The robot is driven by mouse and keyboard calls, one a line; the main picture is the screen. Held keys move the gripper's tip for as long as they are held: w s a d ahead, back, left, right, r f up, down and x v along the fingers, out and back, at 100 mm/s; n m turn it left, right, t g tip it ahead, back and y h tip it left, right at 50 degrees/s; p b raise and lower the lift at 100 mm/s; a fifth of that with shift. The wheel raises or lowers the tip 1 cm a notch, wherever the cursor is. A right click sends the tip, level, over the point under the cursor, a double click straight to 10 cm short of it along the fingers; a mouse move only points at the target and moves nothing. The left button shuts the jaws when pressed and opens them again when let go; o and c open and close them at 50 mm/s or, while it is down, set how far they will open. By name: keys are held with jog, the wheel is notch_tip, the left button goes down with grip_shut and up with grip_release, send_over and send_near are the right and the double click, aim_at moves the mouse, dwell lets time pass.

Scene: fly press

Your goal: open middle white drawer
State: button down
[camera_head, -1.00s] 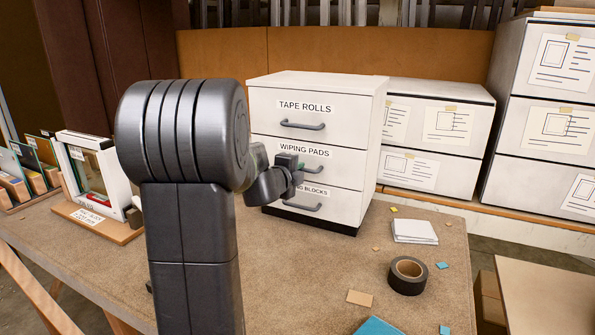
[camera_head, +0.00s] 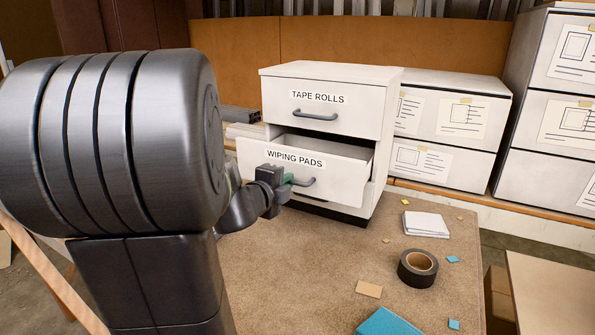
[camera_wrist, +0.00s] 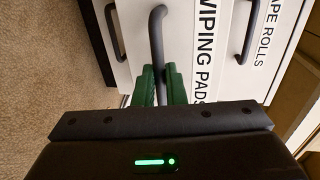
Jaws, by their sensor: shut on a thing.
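The white drawer unit (camera_head: 388,110) stands on the brown worktop. Its middle drawer (camera_head: 338,169), labelled "WIPING PADS", is pulled well out, and part of its inside shows. The top drawer (camera_head: 350,116), labelled "TAPE ROLLS", is shut. The bottom drawer is mostly hidden behind the middle one. My gripper (camera_head: 287,184) is at the middle drawer's dark bar handle (camera_head: 308,182). In the wrist view, the green fingers (camera_wrist: 162,86) of my gripper are shut on that handle (camera_wrist: 157,40), one on each side.
A black tape roll (camera_head: 418,268), folded white cloths (camera_head: 426,225), a blue sheet (camera_head: 388,323) and small coloured scraps lie on the worktop to the right. White cabinets (camera_head: 456,115) stand behind at right. Bare worktop (camera_head: 300,270) lies in front of the drawers.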

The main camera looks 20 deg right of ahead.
jog(key=f+v, duration=0.1)
jog(key=v, duration=0.5)
jog(key=shift+s+a, duration=0.2)
jog(key=shift+a, duration=0.1)
jog(key=shift+f, duration=0.1)
jog(key=c, duration=1.5)
grip_release()
jog(key=shift+a, duration=0.1)
jog(key=v, duration=1.3)
jog(key=shift+s+a+p, duration=0.2)
jog(key=shift+p, duration=0.2)
jog(key=x, duration=1.3)
jog(key=shift+w+d, duration=0.25)
jog(key=shift+d, duration=0.05)
